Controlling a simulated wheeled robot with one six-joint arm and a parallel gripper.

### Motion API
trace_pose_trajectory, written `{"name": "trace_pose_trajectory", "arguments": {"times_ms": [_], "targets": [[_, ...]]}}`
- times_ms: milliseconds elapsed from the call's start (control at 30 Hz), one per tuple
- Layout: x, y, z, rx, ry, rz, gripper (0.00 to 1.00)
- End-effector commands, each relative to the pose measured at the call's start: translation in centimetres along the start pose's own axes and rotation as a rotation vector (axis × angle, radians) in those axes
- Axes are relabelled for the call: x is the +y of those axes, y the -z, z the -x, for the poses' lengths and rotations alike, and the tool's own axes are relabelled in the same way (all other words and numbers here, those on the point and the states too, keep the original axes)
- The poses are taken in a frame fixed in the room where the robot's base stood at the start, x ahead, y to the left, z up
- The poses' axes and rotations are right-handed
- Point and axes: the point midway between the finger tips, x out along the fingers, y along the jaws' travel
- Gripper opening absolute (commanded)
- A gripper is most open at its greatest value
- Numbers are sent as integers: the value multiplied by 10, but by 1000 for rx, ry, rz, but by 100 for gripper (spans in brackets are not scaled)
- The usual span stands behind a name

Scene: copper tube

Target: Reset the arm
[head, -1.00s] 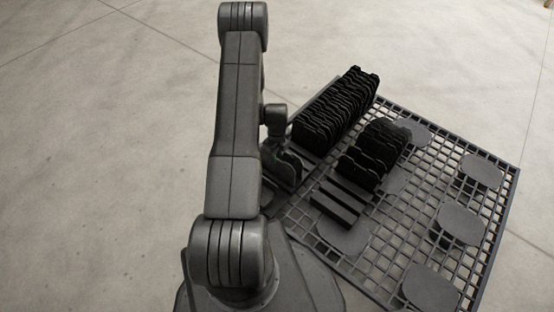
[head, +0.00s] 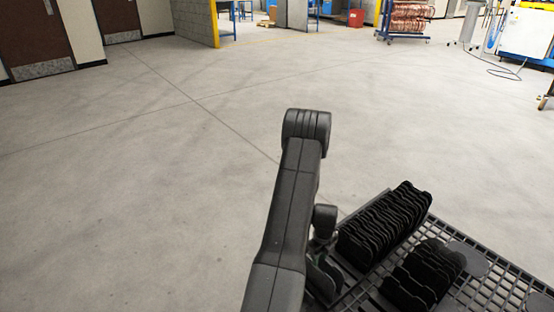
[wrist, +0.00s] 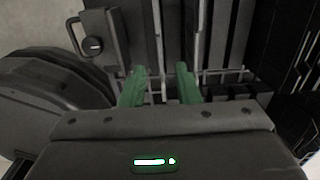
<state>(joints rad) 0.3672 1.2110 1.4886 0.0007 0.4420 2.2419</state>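My dark grey arm stands folded in the head view, rising from the bottom edge to a rounded elbow. My gripper (wrist: 159,78) is not clearly visible in the head view. In the wrist view it shows two green fingers, apart, with a gap between them and nothing seen held. The fingers point toward dark upright panels and a thin rail close by. Whether they touch anything I cannot tell.
A black grid deck (head: 500,290) beside my arm carries rows of black slotted holders (head: 385,225). Open concrete floor (head: 150,170) lies ahead. Far back are brown doors (head: 33,32), a block wall (head: 193,20), a red bin (head: 356,18) and a blue cart with copper tubing (head: 408,18).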

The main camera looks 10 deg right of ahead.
Motion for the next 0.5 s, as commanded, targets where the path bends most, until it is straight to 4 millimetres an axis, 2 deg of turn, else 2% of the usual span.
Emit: {"name": "trace_pose_trajectory", "arguments": {"times_ms": [33, 500], "targets": [[0, 0, -12, 1, -2, 0, 29], [1, 1, -106, 2, -2, 0, 29]]}}
